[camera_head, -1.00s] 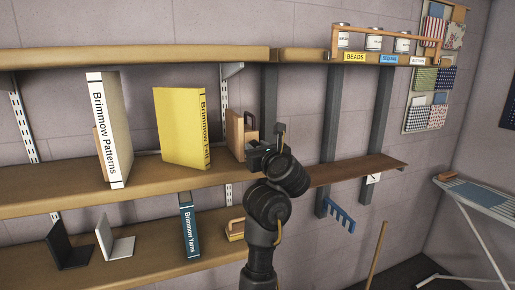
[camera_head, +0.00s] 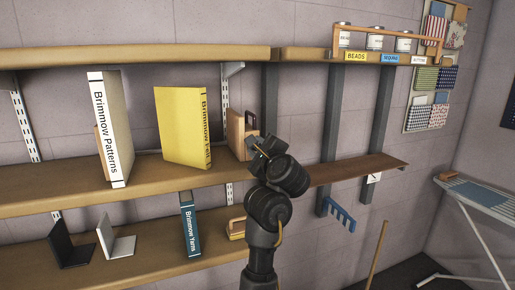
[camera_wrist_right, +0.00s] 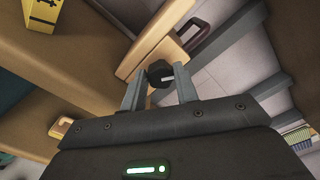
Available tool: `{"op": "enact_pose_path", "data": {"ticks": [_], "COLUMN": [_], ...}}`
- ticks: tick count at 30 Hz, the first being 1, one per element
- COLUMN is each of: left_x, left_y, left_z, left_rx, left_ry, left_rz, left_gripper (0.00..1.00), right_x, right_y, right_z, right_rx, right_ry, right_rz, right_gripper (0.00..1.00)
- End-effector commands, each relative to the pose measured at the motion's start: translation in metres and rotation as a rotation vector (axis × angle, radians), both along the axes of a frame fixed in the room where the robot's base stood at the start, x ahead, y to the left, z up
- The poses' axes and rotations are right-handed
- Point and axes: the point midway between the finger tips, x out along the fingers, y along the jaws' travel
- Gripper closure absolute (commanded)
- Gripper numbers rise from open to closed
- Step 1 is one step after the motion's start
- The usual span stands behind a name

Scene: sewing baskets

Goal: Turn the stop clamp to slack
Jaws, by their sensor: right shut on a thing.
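The stop clamp is a wooden block (camera_head: 236,132) at the right end of the middle shelf's books, with a dark loop-shaped piece (camera_head: 251,120) on its right side. In the right wrist view, the wooden block (camera_wrist_right: 150,52) lies beyond the fingertips, with the dark red loop (camera_wrist_right: 196,31) to its right. My right gripper (camera_wrist_right: 160,84) is shut on a black knob (camera_wrist_right: 159,71) at the block's near side. In the head view my right wrist (camera_head: 268,156) hides the knob and part of the block. My left gripper is not in view.
A yellow book (camera_head: 180,128) stands left of the clamp, and a white-spined book (camera_head: 110,130) stands farther left. The middle shelf (camera_head: 340,169) is bare to the right. A blue book (camera_head: 188,225) and a second wooden stop (camera_head: 236,229) are on the lower shelf.

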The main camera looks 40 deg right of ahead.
Motion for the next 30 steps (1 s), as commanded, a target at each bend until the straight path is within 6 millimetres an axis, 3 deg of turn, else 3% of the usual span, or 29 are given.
{"op": "enact_pose_path", "data": {"ticks": [30], "left_x": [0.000], "left_y": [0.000], "left_z": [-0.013], "left_rx": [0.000], "left_ry": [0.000], "left_rz": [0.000], "left_gripper": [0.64], "right_x": [0.000], "right_y": [0.000], "right_z": [-0.004], "right_rx": [-0.912], "right_ry": [0.317], "right_rz": [-0.003], "right_gripper": [0.93]}}
